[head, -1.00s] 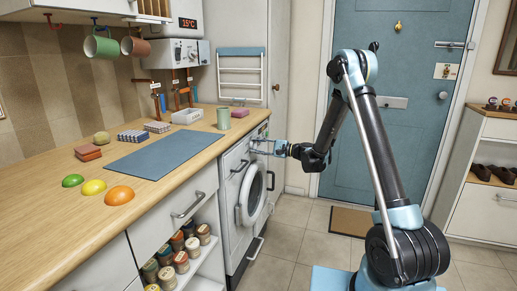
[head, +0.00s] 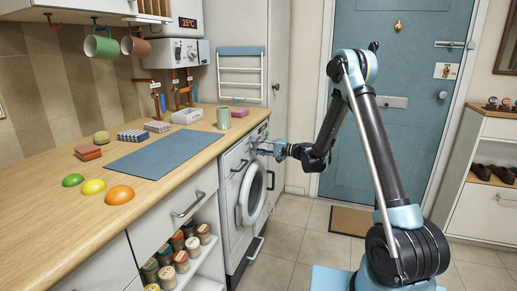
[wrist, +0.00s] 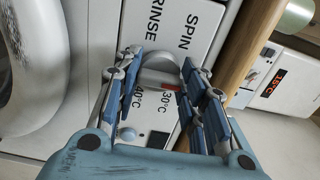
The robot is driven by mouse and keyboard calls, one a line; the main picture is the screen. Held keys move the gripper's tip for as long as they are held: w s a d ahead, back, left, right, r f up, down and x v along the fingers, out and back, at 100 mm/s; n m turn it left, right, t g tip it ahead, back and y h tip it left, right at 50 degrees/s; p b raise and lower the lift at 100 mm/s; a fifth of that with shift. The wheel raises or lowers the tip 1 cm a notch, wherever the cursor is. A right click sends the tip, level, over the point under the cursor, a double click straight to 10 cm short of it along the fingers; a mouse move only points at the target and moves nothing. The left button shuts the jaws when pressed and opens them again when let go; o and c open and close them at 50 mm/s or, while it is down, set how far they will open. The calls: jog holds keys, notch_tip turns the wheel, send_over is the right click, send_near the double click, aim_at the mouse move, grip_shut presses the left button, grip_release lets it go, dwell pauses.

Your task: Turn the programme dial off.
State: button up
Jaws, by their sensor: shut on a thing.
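The washing machine (head: 252,194) stands under the worktop, its round door facing the room. In the wrist view its programme dial (wrist: 160,62) is a pale round knob on a white panel (wrist: 183,22) marked RINSE, SPIN, 40°C and 30°C. My gripper (wrist: 163,66) has its blue-padded fingers closed on either side of the dial. It also shows at the machine's upper front in the head view (head: 259,148), where the dial is too small to make out.
The floor (head: 285,240) before the machine is clear.

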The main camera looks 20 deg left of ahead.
jog(key=shift+s+f, duration=0.15)
jog(key=o, duration=1.1)
jog(key=shift+c, duration=0.2)
jog(key=d, duration=1.2)
jog(key=shift+s, duration=0.35)
